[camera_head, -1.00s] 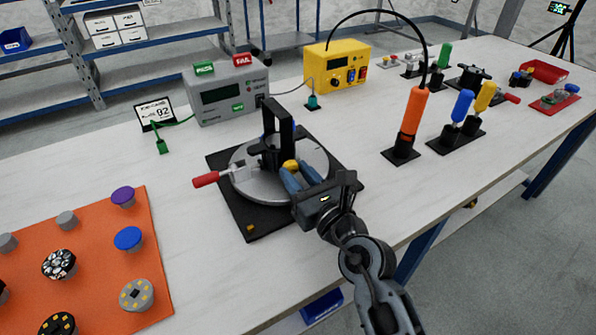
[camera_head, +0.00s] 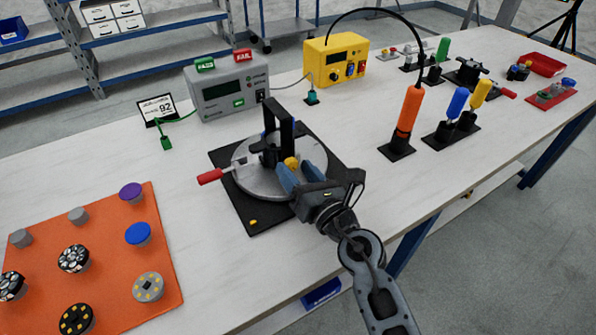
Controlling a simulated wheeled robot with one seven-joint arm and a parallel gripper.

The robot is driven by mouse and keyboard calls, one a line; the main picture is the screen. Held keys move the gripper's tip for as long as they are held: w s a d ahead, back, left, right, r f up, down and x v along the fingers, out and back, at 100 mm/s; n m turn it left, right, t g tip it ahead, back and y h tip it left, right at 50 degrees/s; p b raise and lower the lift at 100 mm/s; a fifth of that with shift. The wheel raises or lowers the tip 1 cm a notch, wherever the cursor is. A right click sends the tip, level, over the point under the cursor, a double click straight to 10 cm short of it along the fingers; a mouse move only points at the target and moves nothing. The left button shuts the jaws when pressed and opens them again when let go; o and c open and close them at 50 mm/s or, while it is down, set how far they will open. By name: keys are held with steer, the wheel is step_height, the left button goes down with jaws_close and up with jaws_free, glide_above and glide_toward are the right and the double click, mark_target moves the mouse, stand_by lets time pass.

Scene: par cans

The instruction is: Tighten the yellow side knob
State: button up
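The yellow side knob (camera_head: 291,163) is a small rounded knob on the near right side of the black clamp fixture (camera_head: 281,135), which stands on a round grey turntable plate (camera_head: 252,183). My gripper (camera_head: 291,171) reaches in from the lower right. Its two blue fingers are apart, with their tips at the knob, one on each side. The fingers hide the knob's lower part, and I cannot tell whether they press on it. A red-handled lever (camera_head: 210,176) sticks out at the fixture's left.
A grey tester (camera_head: 229,88) and a yellow box (camera_head: 335,60) stand behind. An orange screwdriver (camera_head: 408,110) stands upright to the right, beside blue and yellow ones. An orange mat (camera_head: 105,240) with several round parts lies at the left. Bare table lies between mat and fixture.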

steer(key=shift+v, duration=3.9)
steer(key=shift+w+d, duration=0.1)
steer(key=shift+d, duration=0.05)
